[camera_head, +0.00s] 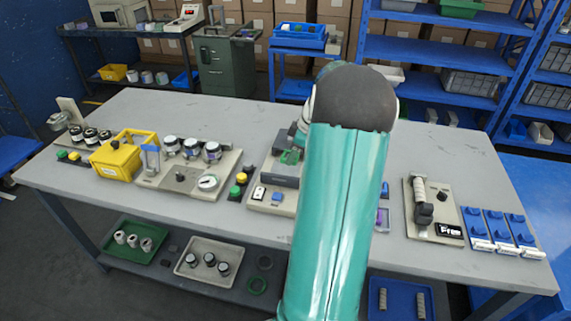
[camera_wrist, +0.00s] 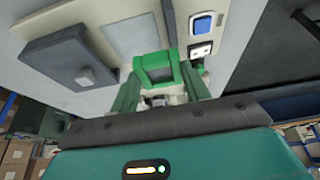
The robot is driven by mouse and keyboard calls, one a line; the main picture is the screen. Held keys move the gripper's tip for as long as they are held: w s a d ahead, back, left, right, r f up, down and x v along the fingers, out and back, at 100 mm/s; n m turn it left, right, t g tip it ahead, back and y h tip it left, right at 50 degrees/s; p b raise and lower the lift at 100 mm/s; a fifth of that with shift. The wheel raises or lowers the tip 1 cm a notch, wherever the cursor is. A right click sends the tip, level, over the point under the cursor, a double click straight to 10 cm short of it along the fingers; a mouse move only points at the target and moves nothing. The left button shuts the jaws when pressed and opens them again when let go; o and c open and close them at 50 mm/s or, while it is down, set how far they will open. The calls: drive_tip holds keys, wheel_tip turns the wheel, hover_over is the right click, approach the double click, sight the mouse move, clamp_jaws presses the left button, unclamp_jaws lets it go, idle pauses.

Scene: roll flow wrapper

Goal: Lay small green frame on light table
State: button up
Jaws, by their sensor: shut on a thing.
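The small green frame (camera_wrist: 158,66), with a dark middle, sits between the green fingers of my gripper (camera_wrist: 160,88) in the wrist view. My gripper is shut on it. In the head view a green piece (camera_head: 290,157) shows just left of my arm, above the beige panel on the table; my arm hides most of my gripper there. The light table (camera_head: 455,160) is a long pale grey bench top. Whether the frame touches the panel cannot be told.
The beige panel (camera_wrist: 120,35) carries a dark block (camera_wrist: 60,55), a blue switch (camera_wrist: 203,25) and a white socket. A yellow box (camera_head: 115,160), jars and a gauge board stand left. A handle board (camera_head: 448,228) and blue blocks (camera_head: 495,222) stand right. The table's back strip is clear.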

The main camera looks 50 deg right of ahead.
hover_over(283, 170)
drive_tip(key=s, duration=0.2)
drive_tip(key=f, duration=0.5)
drive_tip(key=shift+d+f, duration=0.2)
drive_tip(key=shift+f, duration=0.1)
drive_tip(key=shift+w+d+f, duration=0.1)
drive_tip(key=shift+w+f, duration=0.05)
drive_tip(key=shift+f, duration=0.75)
drive_tip(key=shift+w+f, duration=0.1)
drive_tip(key=shift+f, duration=0.8)
drive_tip(key=shift+f, duration=0.15)
drive_tip(key=o, duration=0.9)
drive_tip(key=shift+o, duration=0.2)
